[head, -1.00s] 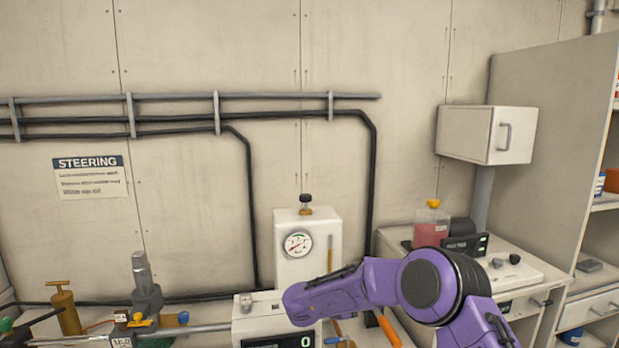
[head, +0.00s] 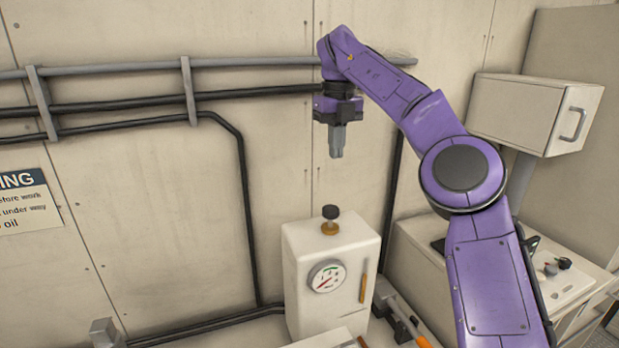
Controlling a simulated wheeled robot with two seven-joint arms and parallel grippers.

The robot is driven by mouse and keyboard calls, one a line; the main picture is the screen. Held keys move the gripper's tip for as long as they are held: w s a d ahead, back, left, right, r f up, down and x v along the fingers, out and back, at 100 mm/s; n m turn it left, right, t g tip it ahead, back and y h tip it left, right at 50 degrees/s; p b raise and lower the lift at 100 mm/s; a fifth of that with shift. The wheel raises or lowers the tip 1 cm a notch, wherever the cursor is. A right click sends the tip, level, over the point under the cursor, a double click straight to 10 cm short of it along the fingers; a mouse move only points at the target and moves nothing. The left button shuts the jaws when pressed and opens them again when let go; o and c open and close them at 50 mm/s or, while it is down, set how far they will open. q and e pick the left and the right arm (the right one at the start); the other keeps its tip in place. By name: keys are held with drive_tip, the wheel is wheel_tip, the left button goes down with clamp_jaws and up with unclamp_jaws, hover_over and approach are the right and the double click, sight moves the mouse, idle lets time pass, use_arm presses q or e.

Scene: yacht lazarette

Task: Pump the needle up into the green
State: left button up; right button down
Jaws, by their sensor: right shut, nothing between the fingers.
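A white box-shaped pump unit (head: 308,255) stands against the wall at the lower centre. A round gauge (head: 327,276) with a needle and a small green arc is on its front. The needle appears to point to the lower left, outside the green, but it is small in the picture. A black knob with a brass-coloured collar (head: 330,219) stands on top of the unit. My left gripper is out of view.
Grey and black pipes (head: 120,104) run along the wall behind my right arm. A white wall cabinet (head: 530,110) is at the upper right. A side counter with knobs (head: 563,264) is at the right. An orange-handled tool (head: 417,333) lies near the unit.

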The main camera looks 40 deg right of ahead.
drive_tip(key=r, duration=0.1)
drive_tip(key=b, duration=0.4)
hover_over(333, 209)
wheel_tip(333, 209, down, 6)
wheel_tip(333, 209, down, 8)
drive_tip(key=shift+w+d+r+b, duration=0.1)
drive_tip(key=shift+w+r+b, duration=0.1)
drive_tip(key=shift+b, duration=0.75)
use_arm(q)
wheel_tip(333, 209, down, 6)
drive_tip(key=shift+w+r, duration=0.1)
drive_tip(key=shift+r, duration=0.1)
use_arm(e)
drive_tip(key=shift+s, duration=0.1)
wheel_tip(333, 209, down, 4)
drive_tip(key=b, duration=0.2)
drive_tip(key=shift+r+b, duration=0.15)
drive_tip(key=shift+b, duration=0.25)
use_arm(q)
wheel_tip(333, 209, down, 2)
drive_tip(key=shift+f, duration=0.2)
use_arm(e)
drive_tip(key=shift+r, duration=0.1)
use_arm(q)
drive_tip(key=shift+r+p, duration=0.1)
drive_tip(key=shift+p, duration=0.2)
